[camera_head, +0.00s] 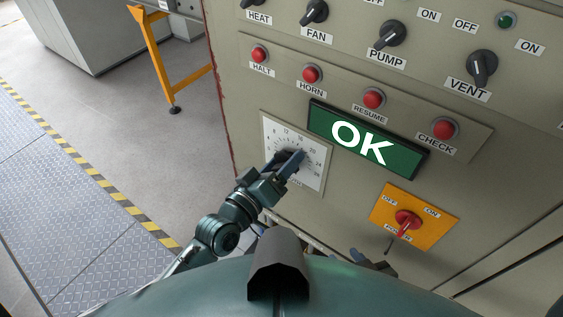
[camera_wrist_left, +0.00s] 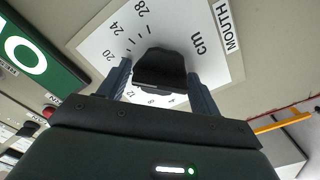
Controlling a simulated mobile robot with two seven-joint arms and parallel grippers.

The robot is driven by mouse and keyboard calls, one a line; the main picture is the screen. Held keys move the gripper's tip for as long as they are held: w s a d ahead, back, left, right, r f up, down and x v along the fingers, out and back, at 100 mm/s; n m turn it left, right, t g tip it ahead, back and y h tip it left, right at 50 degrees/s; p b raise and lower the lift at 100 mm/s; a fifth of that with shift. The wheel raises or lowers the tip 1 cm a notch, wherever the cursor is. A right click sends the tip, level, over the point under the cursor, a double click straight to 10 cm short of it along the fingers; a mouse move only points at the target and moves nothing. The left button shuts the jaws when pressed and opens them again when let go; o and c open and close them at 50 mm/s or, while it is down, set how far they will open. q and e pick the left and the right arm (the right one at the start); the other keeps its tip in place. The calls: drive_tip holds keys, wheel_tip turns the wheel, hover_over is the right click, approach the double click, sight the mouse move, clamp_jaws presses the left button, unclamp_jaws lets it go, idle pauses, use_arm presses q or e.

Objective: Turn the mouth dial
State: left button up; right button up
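The mouth dial is a black knob (camera_wrist_left: 160,68) on a white plate (camera_head: 314,152) with a centimetre scale, set low on the left of the panel. In the left wrist view the plate (camera_wrist_left: 92,45) shows numbers and the label MOUTH. My left gripper (camera_head: 290,163) is at the knob and hides most of it in the head view. The knob's pointer and exact reading are hidden. My right gripper (camera_head: 372,262) shows only partly, low in the head view, away from the dial.
A green OK display (camera_head: 368,140) is right of the dial plate. Red buttons (camera_head: 373,98) and black knobs (camera_head: 391,34) are above. A red switch (camera_head: 407,220) on an orange plate is at lower right. Open floor (camera_head: 150,120) lies left of the panel, beside a yellow stand (camera_head: 155,52).

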use_arm(q)
drive_tip(key=shift+o, duration=0.9)
drive_tip(key=b+v, duration=0.1)
drive_tip(key=v, duration=1.2)
wheel_tip(320, 180, down, 6)
drive_tip(key=s+a+m+g+y, duration=0.1)
drive_tip(key=a+m+y, duration=0.1)
drive_tip(key=y, duration=0.1)
drive_tip(key=shift+p, duration=0.35)
drive_tip(key=s+a+f+m+g+y, duration=0.1)
drive_tip(key=f, duration=0.1)
drive_tip(key=s+a+f+m+g+y, duration=0.1)
drive_tip(key=s+a+f+y, duration=0.1)
drive_tip(key=f, duration=0.1)
drive_tip(key=s+a+f+y, duration=0.1)
drive_tip(key=a+f, duration=0.1)
drive_tip(key=shift+s+f+m+g+p, duration=0.15)
drive_tip(key=shift+f+m+g+p, duration=0.15)
drive_tip(key=shift+f+m+g, duration=0.1)
drive_tip(key=shift+c, duration=0.3)
